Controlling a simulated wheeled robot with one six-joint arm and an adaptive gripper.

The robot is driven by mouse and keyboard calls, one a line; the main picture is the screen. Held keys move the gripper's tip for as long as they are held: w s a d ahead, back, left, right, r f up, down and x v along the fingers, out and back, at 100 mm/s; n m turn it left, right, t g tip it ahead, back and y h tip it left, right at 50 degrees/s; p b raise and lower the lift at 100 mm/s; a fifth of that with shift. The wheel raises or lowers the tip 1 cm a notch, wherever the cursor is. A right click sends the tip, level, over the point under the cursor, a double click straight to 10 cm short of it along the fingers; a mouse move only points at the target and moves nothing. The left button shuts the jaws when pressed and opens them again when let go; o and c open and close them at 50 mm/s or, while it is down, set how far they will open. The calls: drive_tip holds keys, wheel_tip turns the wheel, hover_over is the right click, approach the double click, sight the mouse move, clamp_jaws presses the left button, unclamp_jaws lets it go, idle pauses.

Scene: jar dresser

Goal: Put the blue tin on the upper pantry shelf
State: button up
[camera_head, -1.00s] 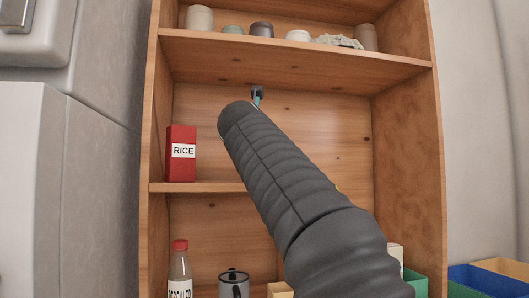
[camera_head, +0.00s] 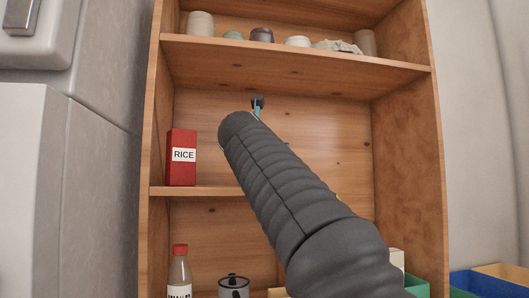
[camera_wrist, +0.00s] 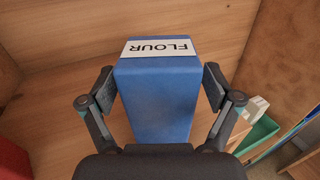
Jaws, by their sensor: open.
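The blue tin (camera_wrist: 162,85), with a white FLOUR label upside down in the wrist view, stands between the two fingers of my gripper (camera_wrist: 159,88). The fingers are open, one on each side of the tin. The tin's base is hidden behind the gripper body. In the head view my arm hides the tin, and only one finger part of my gripper (camera_head: 257,103) shows above the arm's end, in front of the middle bay of the wooden pantry (camera_head: 408,140). What bears the tin is not clearly visible.
A red RICE box (camera_head: 182,158) stands at the left on the middle shelf (camera_head: 200,191). Several jars and a crumpled cloth (camera_head: 338,47) line the top shelf (camera_head: 290,62). A bottle (camera_head: 180,272) and a pot (camera_head: 233,286) are below. Green (camera_wrist: 258,135) and blue bins sit right.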

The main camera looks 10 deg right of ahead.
drive_tip(key=b+v, duration=0.1)
drive_tip(key=v, duration=1.1)
drive_tip(key=shift+b, duration=0.35)
drive_tip(key=s+d+f+m+g+y, duration=0.1)
drive_tip(key=s+d+f+m+g, duration=0.15)
drive_tip(key=f+m, duration=0.45)
drive_tip(key=s+d+f+m+g+y, duration=0.1)
drive_tip(key=s+f+m+g, duration=0.15)
drive_tip(key=f, duration=0.95)
drive_tip(key=s+d+f+m+g+y, duration=0.1)
drive_tip(key=s+d+f+m, duration=0.15)
drive_tip(key=f+m, duration=0.45)
drive_tip(key=s+f+m+g+y, duration=0.1)
drive_tip(key=s+f+m, duration=0.4)
drive_tip(key=f, duration=0.5)
drive_tip(key=s+f+m+g+y, duration=0.1)
drive_tip(key=s+f+m+g, duration=0.1)
drive_tip(key=s+f+m, duration=0.3)
drive_tip(key=s+a+f+m+g+y, duration=0.1)
drive_tip(key=s+f+m, duration=0.4)
drive_tip(key=f, duration=0.9)
drive_tip(key=shift+s+f+g+y, duration=0.3)
drive_tip(key=shift+s+g+y, duration=0.15)
drive_tip(key=shift+s, duration=0.5)
drive_tip(key=shift+a, duration=0.15)
